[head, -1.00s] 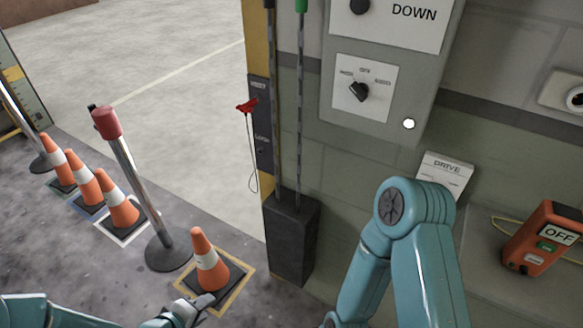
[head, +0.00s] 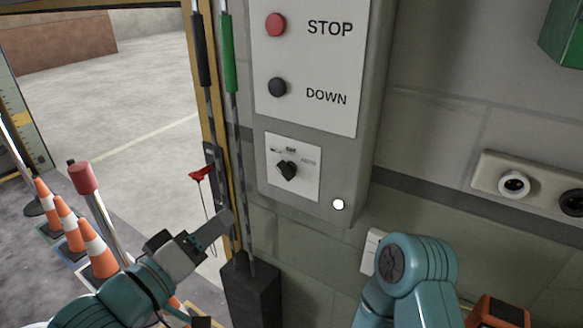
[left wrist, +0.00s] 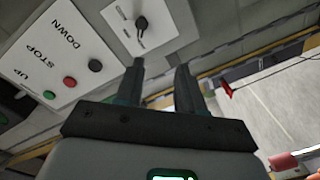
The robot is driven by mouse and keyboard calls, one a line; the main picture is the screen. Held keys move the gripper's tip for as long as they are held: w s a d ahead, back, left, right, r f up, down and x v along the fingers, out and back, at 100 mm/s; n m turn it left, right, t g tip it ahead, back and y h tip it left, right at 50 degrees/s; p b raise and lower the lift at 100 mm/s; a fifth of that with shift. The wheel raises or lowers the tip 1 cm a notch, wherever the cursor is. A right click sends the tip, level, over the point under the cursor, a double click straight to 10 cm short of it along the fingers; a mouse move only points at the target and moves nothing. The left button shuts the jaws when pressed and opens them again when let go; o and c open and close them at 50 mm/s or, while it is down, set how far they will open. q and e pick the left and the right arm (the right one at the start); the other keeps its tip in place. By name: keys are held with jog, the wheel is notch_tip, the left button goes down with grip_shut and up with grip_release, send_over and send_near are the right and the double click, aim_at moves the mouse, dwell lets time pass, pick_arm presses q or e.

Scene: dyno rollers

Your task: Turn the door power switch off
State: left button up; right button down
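The switch is a black rotary knob (head: 287,170) on a small white plate low on the grey control box (head: 345,170). Small labels sit above it; AUTO reads at the right, the others are hard to read. I cannot tell surely which label the knob points to. My left gripper (head: 224,222) is below and left of the plate, apart from it. In the left wrist view its two fingers (left wrist: 161,68) are spread with nothing between them, and the knob (left wrist: 141,22) shows beyond them. My right arm shows at lower right; its gripper is out of view.
Red STOP (head: 276,25) and black DOWN (head: 277,87) buttons sit above the switch. Upright rods with black and green (head: 225,50) grips and a red pull handle (head: 201,174) are close to my left gripper. Traffic cones (head: 98,250) and a red-topped post (head: 84,178) stand at left.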

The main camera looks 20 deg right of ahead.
pick_arm(q)
notch_tip(320, 180, up, 3)
jog(key=s, duration=0.2)
jog(key=p, duration=0.4)
send_near(281, 172)
jog(key=shift+m+h, duration=0.3)
jog(key=shift+h, duration=0.1)
jog(key=x, duration=0.9)
jog(key=shift+w+a+f, duration=0.1)
jog(key=shift+f, duration=0.1)
jog(key=shift+w, duration=0.15)
jog(key=shift+d, duration=0.25)
jog(key=shift+c, duration=0.6)
grip_shut()
